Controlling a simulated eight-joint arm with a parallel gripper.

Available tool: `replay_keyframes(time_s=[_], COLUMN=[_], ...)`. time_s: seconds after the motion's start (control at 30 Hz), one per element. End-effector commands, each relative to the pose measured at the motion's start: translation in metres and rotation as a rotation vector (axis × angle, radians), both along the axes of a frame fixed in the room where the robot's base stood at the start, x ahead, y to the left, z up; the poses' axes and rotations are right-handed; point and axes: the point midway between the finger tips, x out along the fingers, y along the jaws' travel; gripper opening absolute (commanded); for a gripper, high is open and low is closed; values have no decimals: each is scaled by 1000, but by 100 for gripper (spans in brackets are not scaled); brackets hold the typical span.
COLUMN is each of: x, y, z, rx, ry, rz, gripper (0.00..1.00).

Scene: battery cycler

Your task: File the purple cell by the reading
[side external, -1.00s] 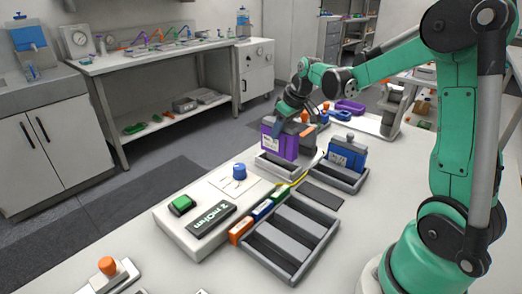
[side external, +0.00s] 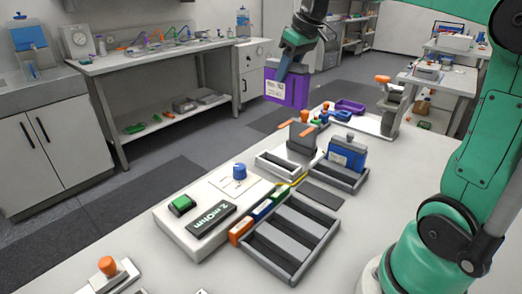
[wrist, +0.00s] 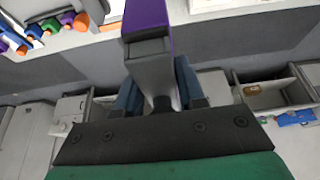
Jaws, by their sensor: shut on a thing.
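The purple cell (side external: 286,92), with a white label on its side, hangs in the air above the far end of the bench. My gripper (side external: 287,68) is shut on its top. In the wrist view the purple cell (wrist: 146,16) stands between the two blue fingers of my gripper (wrist: 160,88). The white cradle (side external: 277,170) below is empty, beside a grey block with orange contacts (side external: 302,138). The meter display (side external: 212,220) appears to read 2 mOhm. A dark sorting tray (side external: 290,240) has empty slots marked by orange (side external: 241,230), blue (side external: 262,212) and green (side external: 280,197) tags.
A blue cell (side external: 346,155) stands in a grey holder right of the cradle. A dark flat pad (side external: 321,194) lies behind the tray. A purple bin (side external: 350,107) is farther back.

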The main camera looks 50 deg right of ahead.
Motion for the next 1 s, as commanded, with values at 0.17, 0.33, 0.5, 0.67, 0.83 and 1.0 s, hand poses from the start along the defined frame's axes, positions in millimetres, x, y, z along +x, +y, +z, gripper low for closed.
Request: replay_keyframes(time_s=[0.17, 0.33, 0.5, 0.67, 0.83, 1.0], x=[-40, -77, -107, -123, -128, -128], y=[26, 49, 66, 75, 78, 78], z=[-23, -56, -89, -111, -120, -131], rx=[1, 1, 1, 1, 1, 0], ry=[0, -1, -1, -1, -1, -1], rz=[0, 1, 0, 1, 0, 0], gripper=[0, 0, 0, 0, 0, 0])
